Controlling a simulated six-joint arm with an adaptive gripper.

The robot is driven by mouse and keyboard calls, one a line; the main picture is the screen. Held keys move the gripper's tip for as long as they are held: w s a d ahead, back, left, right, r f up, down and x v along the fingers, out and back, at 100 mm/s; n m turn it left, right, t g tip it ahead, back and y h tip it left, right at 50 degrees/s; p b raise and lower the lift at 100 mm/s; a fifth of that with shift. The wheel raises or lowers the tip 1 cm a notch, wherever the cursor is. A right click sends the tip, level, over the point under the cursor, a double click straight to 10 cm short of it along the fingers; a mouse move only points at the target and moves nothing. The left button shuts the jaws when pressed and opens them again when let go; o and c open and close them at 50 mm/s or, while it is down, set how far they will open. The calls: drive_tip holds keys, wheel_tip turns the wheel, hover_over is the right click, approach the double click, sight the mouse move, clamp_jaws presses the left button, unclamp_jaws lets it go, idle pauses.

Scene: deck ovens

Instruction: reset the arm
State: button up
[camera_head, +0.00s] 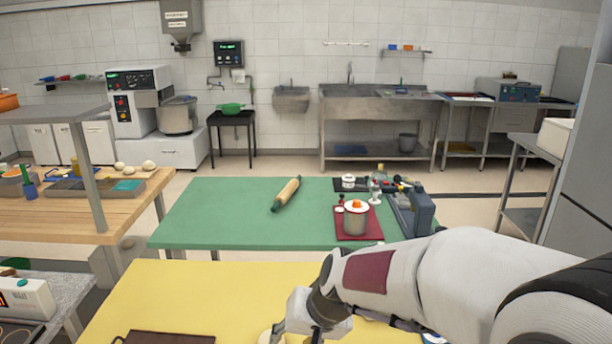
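My arm (425,275) reaches in from the lower right, over the yellow table (200,290). Its end points down toward the bottom edge of the head view. The fingertips of my gripper are cut off by the bottom edge, so I cannot see whether it is open, shut or holding something. A small pale round thing shows at the bottom edge beside the wrist; I cannot tell what it is.
A brown tray (165,338) lies at the yellow table's front. Behind is a green table (225,215) with a rolling pin (286,193), a metal pot (355,221) on a red board (372,231), and a grey-blue device (412,212). A wooden bench (60,225) stands left.

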drive_tip(key=s+d+r+h, duration=0.2)
drive_tip(key=s+d+r, duration=0.2)
drive_tip(key=s+d, duration=0.5)
drive_tip(key=s+d+r+t+h, duration=0.1)
drive_tip(key=s+d+r, duration=0.3)
drive_tip(key=s+d, duration=0.6)
drive_tip(key=s+h, duration=0.1)
drive_tip(key=s, duration=0.4)
drive_tip(key=shift+d+r, duration=0.15)
drive_tip(key=shift+d, duration=0.15)
idle(2.5)
